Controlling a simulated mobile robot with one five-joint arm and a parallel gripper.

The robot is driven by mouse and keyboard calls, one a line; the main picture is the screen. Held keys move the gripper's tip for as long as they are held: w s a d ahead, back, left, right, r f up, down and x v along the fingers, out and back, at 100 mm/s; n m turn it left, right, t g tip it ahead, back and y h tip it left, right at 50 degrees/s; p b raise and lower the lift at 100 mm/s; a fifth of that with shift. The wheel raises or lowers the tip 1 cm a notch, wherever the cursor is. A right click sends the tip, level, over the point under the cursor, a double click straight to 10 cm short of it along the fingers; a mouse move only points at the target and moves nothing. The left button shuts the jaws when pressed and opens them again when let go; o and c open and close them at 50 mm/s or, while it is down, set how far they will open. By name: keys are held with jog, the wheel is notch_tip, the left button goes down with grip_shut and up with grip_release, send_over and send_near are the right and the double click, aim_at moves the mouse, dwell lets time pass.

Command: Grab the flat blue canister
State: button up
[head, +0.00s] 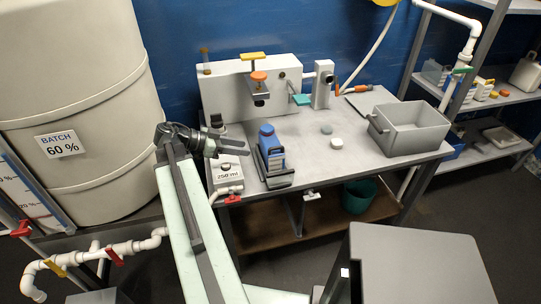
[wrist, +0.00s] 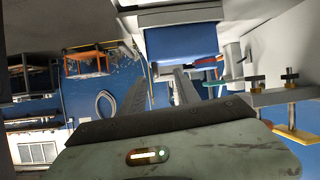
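The flat blue canister (head: 270,148) stands upright in a dark grey holder (head: 279,182) near the front left of the grey workbench. It has a blue cap and a pale label. My gripper (head: 247,147) reaches in from the left, with its two fingers apart and pointing toward the canister's upper part. The fingertips look short of it in the head view, and nothing shows between them. In the wrist view, the dark fingers of my gripper (wrist: 165,70) are apart. A blue block, likely the canister (wrist: 183,42), lies beyond the fingertips.
A white unit marked 250 ml (head: 228,176) stands left of the canister, under my gripper. A white apparatus (head: 225,95) with clamps stands behind. A grey bin (head: 415,130) is at the bench's right. A large tank (head: 75,110) stands left. The middle of the bench is mostly clear.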

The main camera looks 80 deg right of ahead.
aim_at(270, 148)
jog(key=shift+m+g, duration=0.5)
jog(key=shift+m, duration=0.3)
jog(key=s, duration=0.1)
jog(key=s+d, duration=0.1)
jog(key=s, duration=0.1)
jog(key=s+b, duration=0.1)
jog(key=s, duration=0.1)
jog(key=shift+s+d+r, duration=0.1)
jog(key=shift+d, duration=0.2)
jog(key=b+x, duration=0.2)
jog(key=x, duration=0.3)
jog(key=shift+s+d, duration=0.1)
jog(key=shift+s, duration=0.2)
grip_shut()
jog(key=shift+w, duration=0.1)
